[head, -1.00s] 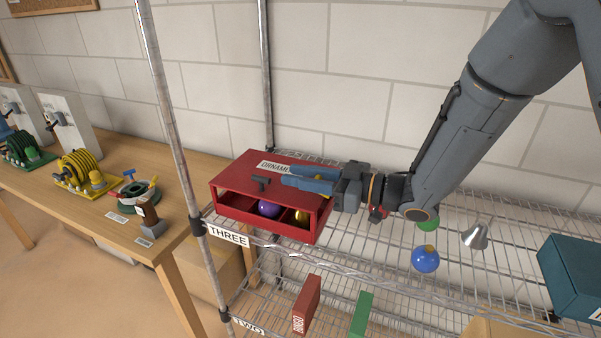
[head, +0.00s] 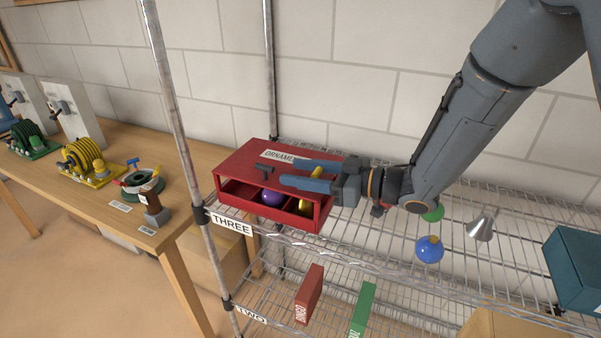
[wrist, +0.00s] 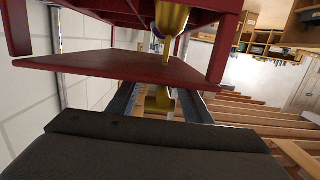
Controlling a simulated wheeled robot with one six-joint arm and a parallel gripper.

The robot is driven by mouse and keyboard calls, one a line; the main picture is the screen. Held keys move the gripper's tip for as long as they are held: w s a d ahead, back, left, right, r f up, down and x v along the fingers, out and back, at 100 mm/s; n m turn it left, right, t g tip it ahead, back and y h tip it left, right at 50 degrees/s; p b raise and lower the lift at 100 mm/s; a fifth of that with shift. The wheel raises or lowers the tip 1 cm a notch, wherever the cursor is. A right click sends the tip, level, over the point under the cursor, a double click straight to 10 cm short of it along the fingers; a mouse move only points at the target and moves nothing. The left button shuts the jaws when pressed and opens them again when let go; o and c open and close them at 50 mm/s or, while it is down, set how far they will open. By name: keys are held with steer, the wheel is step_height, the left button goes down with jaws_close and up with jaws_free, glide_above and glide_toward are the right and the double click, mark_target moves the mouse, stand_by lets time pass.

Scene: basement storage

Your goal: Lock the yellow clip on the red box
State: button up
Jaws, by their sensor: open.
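The red box (head: 232,158) sits at the left end of the shelf marked THREE, open at the front. A small yellow piece, apparently the yellow clip (head: 316,172), shows between the fingers of my gripper (head: 288,172) at the box's right end. In the wrist view, a yellow piece (wrist: 160,99) lies between the two fingers, past the edge of a red panel (wrist: 120,66). My gripper is open, fingers pointing left, over the lid's right front part. The fingers partly hide the clip, and I cannot tell its exact position.
A purple ball (head: 272,196) and a gold item (head: 305,207) sit in the box's compartments. To the right are a blue ball (head: 429,250), a green ball (head: 433,213), a silver cone (head: 480,229) and a teal box (head: 577,268).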

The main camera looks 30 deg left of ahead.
steer(key=d, duration=0.2)
steer(key=d+b, duration=0.1)
steer(key=d, duration=0.2)
steer(key=w+d+r+b, duration=0.1)
steer(key=d, duration=0.1)
steer(key=shift+d, duration=0.35)
